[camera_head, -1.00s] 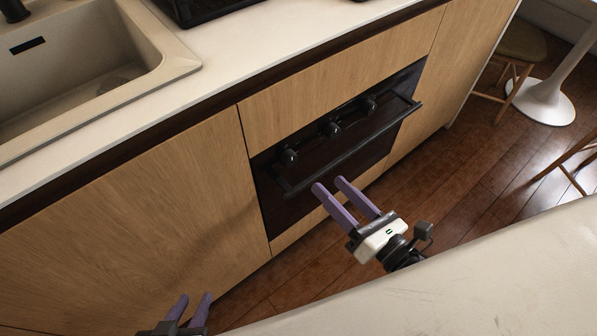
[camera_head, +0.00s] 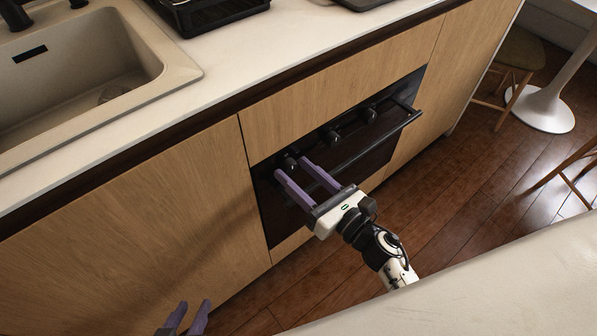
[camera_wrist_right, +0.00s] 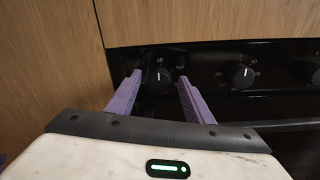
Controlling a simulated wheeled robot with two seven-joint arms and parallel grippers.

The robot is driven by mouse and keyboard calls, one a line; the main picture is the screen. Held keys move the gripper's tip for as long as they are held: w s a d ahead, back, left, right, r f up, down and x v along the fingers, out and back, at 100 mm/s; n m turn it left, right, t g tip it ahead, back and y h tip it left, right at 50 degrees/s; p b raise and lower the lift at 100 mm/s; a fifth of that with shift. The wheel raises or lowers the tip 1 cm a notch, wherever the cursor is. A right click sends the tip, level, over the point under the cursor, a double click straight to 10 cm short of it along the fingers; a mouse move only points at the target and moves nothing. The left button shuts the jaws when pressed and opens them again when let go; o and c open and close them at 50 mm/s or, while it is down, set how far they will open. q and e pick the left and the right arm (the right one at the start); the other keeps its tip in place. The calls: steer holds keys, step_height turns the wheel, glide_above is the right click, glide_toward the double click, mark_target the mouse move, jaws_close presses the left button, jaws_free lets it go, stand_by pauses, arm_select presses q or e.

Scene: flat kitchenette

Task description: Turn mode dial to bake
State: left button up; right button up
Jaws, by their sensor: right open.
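The black oven (camera_head: 358,166) has three dark round dials on its panel. The left dial (camera_wrist_right: 159,86) has its white pointer mark facing up. The middle dial (camera_head: 333,137) also points up in the wrist view (camera_wrist_right: 242,77). The right dial (camera_head: 369,115) is cut by the edge of the wrist view. My left gripper (camera_head: 194,304) is open and empty at the bottom edge.
The oven handle bar (camera_head: 372,144) sticks out in front of the oven, below the dials. Wooden cabinet fronts (camera_head: 130,225) flank it, and the worktop (camera_head: 235,65) with a sink (camera_head: 90,90) lies above. A pale surface (camera_head: 480,290) fills the lower right.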

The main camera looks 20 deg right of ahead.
steer(key=c, duration=1)
steer(key=shift+c, duration=0.2)
